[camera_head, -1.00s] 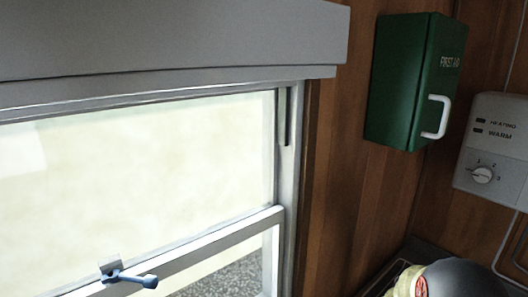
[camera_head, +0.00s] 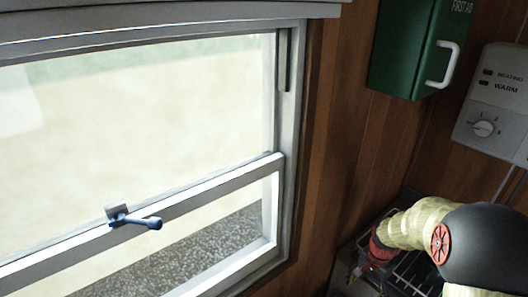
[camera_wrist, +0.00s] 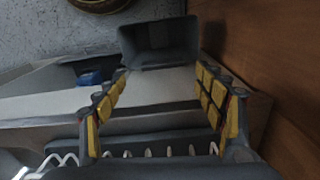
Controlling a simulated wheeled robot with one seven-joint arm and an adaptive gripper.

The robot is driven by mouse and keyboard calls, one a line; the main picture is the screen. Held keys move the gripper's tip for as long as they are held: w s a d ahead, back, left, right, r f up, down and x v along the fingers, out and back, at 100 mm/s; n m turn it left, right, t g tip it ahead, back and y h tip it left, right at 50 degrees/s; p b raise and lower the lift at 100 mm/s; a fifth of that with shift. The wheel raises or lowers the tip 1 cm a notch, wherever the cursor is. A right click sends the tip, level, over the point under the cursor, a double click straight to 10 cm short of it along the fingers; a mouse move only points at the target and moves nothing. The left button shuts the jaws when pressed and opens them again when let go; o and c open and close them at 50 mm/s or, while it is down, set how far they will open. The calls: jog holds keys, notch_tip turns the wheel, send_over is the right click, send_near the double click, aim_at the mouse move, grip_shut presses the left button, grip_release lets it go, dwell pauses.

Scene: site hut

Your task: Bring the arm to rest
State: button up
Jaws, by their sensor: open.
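My arm shows at the lower right of the head view, with a pale sleeve-like link, a red disc and a dark rounded joint. Its far end points down and left, and the fingers cannot be made out there. In the wrist view my gripper (camera_wrist: 163,76) is open, its two yellow-padded fingers well apart. Nothing is held between them. A dark grey open bin (camera_wrist: 160,45) lies beyond the fingertips, apart from them.
A wooden wall (camera_wrist: 270,65) runs close along the right in the wrist view. The window (camera_head: 150,110) with a blue-handled latch (camera_head: 135,221), a green first aid box (camera_head: 415,50) and a heater control (camera_head: 497,105) surround the arm. A dark wire rack (camera_head: 408,272) sits below it.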

jog(key=shift+r, duration=0.75)
jog(key=s+a+r+n+t, duration=0.2)
jog(key=s+a+r+n, duration=0.3)
jog(key=s+r, duration=0.5)
jog(key=s+a+r+n+t, duration=0.3)
jog(key=s+a+r+n, duration=0.3)
jog(key=r, duration=1.1)
jog(key=s+a, duration=0.3)
jog(key=shift+s+r+t, duration=0.15)
jog(key=shift+s+t, duration=0.15)
jog(key=shift+s, duration=0.1)
